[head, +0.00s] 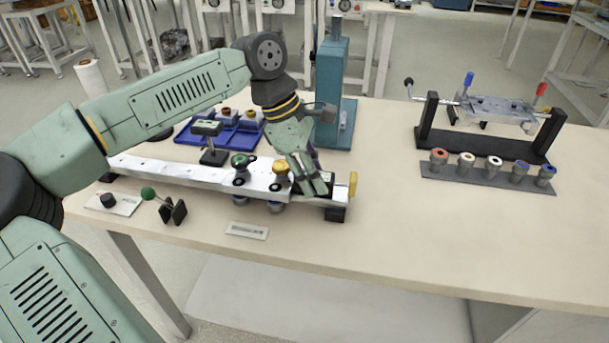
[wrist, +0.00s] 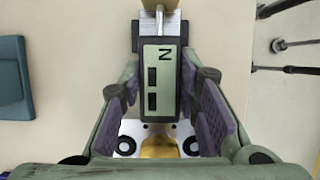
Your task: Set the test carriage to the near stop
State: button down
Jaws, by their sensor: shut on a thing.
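A long pale rail (head: 160,174) runs along the front of the bench. On it sit a mount with a dark green knob (head: 241,161) and, to its right, one with a gold knob (head: 280,167). My gripper (head: 318,187) is low over the rail's right end, right of the gold knob. In the wrist view its fingers flank a dark block marked N (wrist: 160,85), and the gold knob (wrist: 159,148) shows at the bottom. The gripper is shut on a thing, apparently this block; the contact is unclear. I cannot tell for certain which part is the test carriage.
A yellow tab (head: 353,185) stands at the rail's right end. A blue tray (head: 190,132) and a teal press (head: 330,90) stand behind the rail. A green-balled lever (head: 148,193) and a small label plate (head: 247,231) lie in front. The right front of the bench is clear.

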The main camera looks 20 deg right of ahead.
jog(key=shift+s+d, duration=0.25)
jog(key=shift+d, duration=0.1)
jog(key=c, duration=1.2)
grip_release()
jog(key=shift+d, duration=0.1)
jog(key=v, duration=1.2)
